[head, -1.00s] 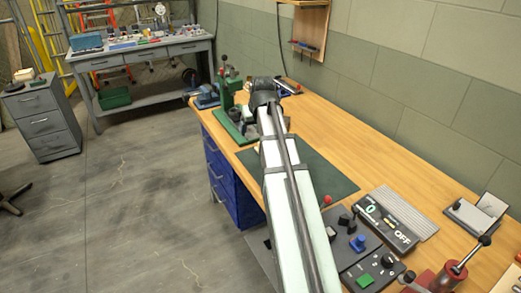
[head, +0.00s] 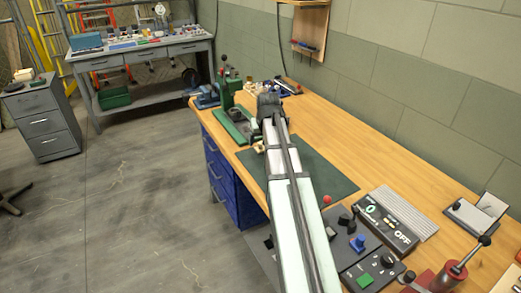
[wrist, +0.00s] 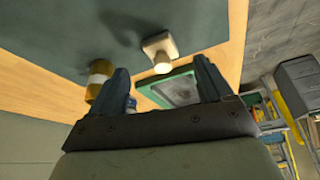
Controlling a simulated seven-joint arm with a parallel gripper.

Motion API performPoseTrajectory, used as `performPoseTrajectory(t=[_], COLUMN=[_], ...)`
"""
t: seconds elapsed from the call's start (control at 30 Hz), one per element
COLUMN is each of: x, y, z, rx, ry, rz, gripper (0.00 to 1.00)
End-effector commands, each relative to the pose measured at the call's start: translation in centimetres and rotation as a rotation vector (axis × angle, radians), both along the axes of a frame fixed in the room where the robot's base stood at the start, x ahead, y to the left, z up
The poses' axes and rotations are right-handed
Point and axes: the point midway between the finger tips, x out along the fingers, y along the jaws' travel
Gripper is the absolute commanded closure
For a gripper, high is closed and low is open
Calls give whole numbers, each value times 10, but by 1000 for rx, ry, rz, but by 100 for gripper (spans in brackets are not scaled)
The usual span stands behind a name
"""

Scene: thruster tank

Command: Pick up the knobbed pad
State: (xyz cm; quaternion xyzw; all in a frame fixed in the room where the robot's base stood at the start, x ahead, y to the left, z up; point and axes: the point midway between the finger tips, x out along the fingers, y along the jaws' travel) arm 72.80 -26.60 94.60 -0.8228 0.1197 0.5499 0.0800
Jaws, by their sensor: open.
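The knobbed pad (wrist: 160,43) is a small square pale wooden block with a cream knob. In the wrist view it lies at the edge of the dark green mat (wrist: 60,32), just beyond my fingertips and roughly centred between them. My gripper (wrist: 162,76) is open and empty, with one finger on each side. The pad is apart from both fingers. In the head view my arm's end hides the fingers; a small beige piece beside it on the mat (head: 322,176) may be the pad (head: 258,147), partly covered.
A yellow-and-white cylinder (wrist: 98,80) stands close by the left finger in the wrist view. A green-framed tray or plate (wrist: 178,91) lies behind the pad, near the right finger. A green press (head: 232,118) stands left of my arm.

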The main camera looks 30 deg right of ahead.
Motion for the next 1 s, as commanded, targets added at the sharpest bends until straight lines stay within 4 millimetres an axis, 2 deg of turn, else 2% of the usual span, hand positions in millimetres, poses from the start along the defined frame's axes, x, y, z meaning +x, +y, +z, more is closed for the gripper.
performPoseTrajectory(t=[0.27, 0.6, 0.87, 1.0], x=[7, 25, 26, 26], y=[-1, -4, -4, -4], z=[-9, -43, -47, -47], rx=[0, 0, -1, -1], ry=[1, 0, -1, -1], rz=[0, 0, 1, 1], gripper=[20, 20, 20, 31])
